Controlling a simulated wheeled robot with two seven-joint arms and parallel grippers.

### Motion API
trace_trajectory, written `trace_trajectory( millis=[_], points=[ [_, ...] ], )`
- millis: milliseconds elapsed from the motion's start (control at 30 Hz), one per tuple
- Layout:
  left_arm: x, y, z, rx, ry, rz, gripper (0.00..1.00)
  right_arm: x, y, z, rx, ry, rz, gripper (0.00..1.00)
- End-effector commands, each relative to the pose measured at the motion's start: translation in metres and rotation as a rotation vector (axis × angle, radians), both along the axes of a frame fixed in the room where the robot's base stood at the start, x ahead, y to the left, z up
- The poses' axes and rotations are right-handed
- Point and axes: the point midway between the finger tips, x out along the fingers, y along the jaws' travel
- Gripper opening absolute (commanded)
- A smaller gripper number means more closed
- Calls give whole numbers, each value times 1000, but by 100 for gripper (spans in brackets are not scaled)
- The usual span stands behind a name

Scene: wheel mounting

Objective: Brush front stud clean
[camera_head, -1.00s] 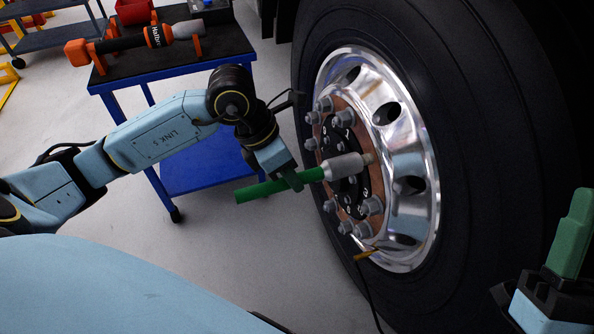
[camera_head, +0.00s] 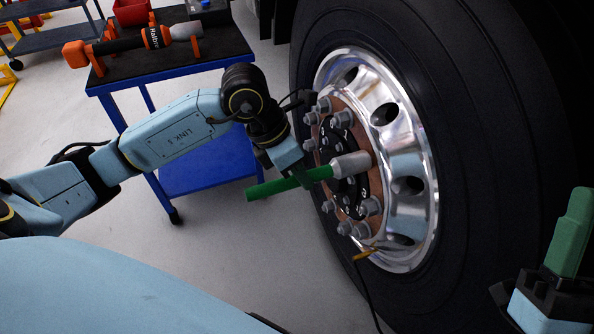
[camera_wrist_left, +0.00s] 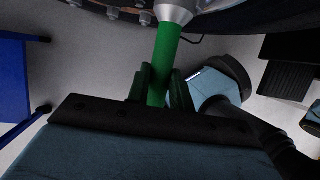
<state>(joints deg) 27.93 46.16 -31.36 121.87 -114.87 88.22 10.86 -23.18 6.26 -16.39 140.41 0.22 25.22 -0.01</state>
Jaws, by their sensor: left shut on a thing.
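My left gripper (camera_head: 303,177) is shut on the green handle (camera_head: 266,189) of a brush, and it also shows in the left wrist view (camera_wrist_left: 160,88). The brush's grey cylindrical head (camera_head: 351,165) points at the right side of the hub face and reaches the stud position there. That stud is hidden behind the head, so I cannot tell how far the head is over it. The wheel's polished rim (camera_head: 408,158) surrounds a rusty hub ring with several nuts and studs. My right gripper (camera_head: 570,232) is at the lower right, its green finger pointing up, away from the wheel.
A blue cart (camera_head: 205,165) stands behind my left arm, with an orange and black tool (camera_head: 130,42) on top. The large black tyre (camera_head: 480,130) fills the right side. A thin cable with an orange-brown end (camera_head: 364,254) hangs at the lower rim.

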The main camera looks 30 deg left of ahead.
Motion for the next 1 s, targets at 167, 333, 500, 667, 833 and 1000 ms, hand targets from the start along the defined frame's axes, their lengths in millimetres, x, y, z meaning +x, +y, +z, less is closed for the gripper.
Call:
trace_trajectory(
  millis=[167, 333, 500, 667, 833, 1000],
  points=[
    [-1, 1, 0, 0, -1, 1, 0, 0, 0, 0, 0, 0, 0, 58],
    [-7, 7, 0, 1, 0, 1, 0, 0, 0, -1, 0, 0, 0, 58],
    [-15, 13, 0, 1, 0, 1, 0, 0, 0, -2, 0, 0, 0, 58],
    [-18, 15, 0, -1, -1, 0, 0, 0, 0, -3, 0, 0, 0, 58],
    [-17, 15, 0, -1, -1, 0, 0, 0, 0, -3, 0, 0, 0, 58],
    [-15, 13, 0, -1, -1, 0, 0, 0, 0, -2, 1, 0, -1, 58]
  ],
)
